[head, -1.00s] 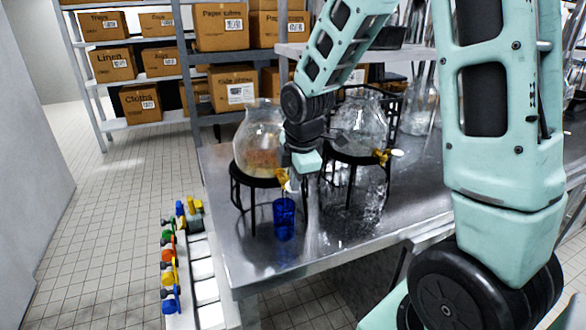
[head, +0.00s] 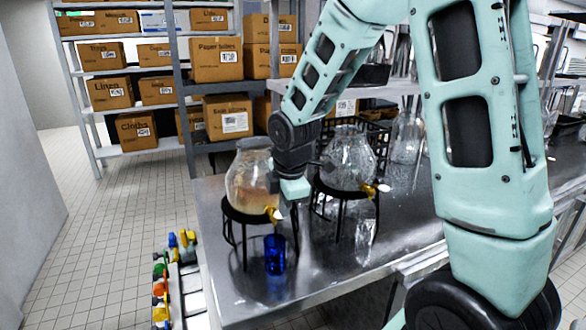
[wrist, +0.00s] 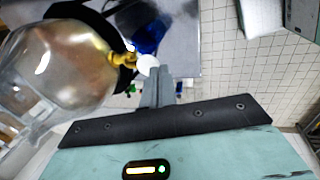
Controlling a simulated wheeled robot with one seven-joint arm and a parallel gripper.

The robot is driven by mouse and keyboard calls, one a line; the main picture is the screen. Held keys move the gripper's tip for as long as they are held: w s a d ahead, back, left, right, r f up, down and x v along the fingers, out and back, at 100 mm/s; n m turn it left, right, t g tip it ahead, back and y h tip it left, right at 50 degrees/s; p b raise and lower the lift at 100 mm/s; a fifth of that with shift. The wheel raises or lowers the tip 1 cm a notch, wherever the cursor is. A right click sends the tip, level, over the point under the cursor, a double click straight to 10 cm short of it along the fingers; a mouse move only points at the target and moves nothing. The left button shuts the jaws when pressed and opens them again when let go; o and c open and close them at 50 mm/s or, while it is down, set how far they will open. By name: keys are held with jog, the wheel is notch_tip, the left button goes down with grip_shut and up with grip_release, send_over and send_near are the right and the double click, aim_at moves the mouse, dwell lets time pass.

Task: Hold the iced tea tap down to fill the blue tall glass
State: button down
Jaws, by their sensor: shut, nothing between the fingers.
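The blue tall glass (head: 275,254) stands upright on the steel counter, below the gold tap (head: 273,214) of the left glass dispenser (head: 248,180). That dispenser holds amber liquid and sits on a black stand. My gripper (head: 290,205) is beside the tap, partly hidden behind my wrist in the head view. In the wrist view my gripper (wrist: 160,75) is shut and empty, its tips close to the white knob of the gold tap (wrist: 122,59). I cannot tell whether they touch. The blue glass (wrist: 150,36) shows beyond the knob; its fill level is unclear.
A second glass dispenser (head: 348,160) with clear contents and its own gold tap stands to the right on a black stand. Shelves of cardboard boxes (head: 216,60) are behind. Colourful bottles (head: 178,250) line a low rack left of the counter. The counter's front right is clear.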

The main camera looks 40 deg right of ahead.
jog(key=b+v, duration=0.1)
jog(key=v, duration=1)
jog(key=shift+r+b, duration=0.35)
jog(key=shift+w+d, duration=0.1)
jog(key=shift+w, duration=0.05)
jog(key=s+a+f+m+y+b, duration=0.1)
jog(key=s+a+f+b, duration=0.1)
jog(key=s+a+f, duration=0.35)
jog(key=s+a+f+m+b, duration=0.1)
jog(key=s+a+f+m, duration=0.1)
jog(key=a, duration=0.7)
jog(key=s+a+f+m+g+b, duration=0.1)
jog(key=s+a+f+m, duration=0.1)
jog(key=s, duration=0.5)
jog(key=s+a+f+m+g+b, duration=0.1)
jog(key=s+a+f+m, duration=0.1)
jog(key=s+a+f, duration=0.3)
jog(key=s, duration=0.2)
jog(key=shift+s+a+f+g+b, duration=0.3)
jog(key=shift+a+f+b, duration=0.05)
